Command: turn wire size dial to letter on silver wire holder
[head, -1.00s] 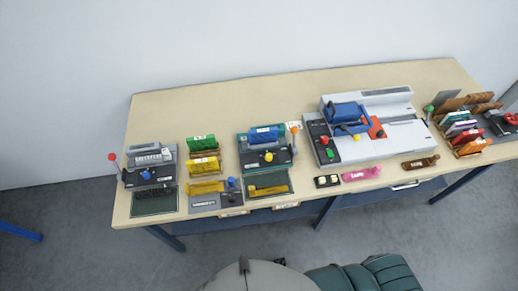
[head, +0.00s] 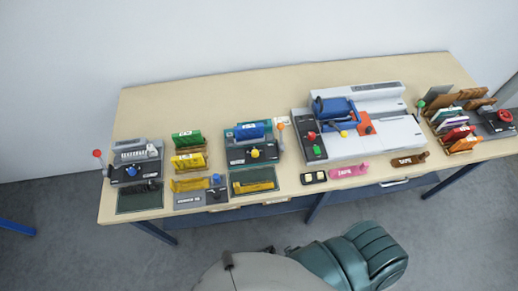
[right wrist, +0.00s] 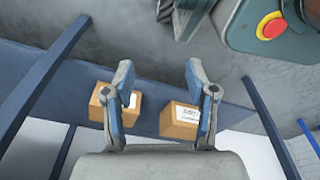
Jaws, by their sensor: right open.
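A silver wire holder (head: 131,150) stands on a black-based machine (head: 119,173) at the table's left end. I cannot tell which knob is the wire size dial, and no letter is readable. My right gripper (right wrist: 158,92) is open and empty in the right wrist view, away from the machines. My left gripper is not in view.
Green (head: 186,140) and yellow (head: 187,161) holders stand between the two machines. A large grey-white machine (head: 383,135) stands right of centre, with racks farther right. The table's (head: 215,92) back strip is clear. Two cardboard boxes (right wrist: 182,121) lie beyond my right fingers on a blue shelf.

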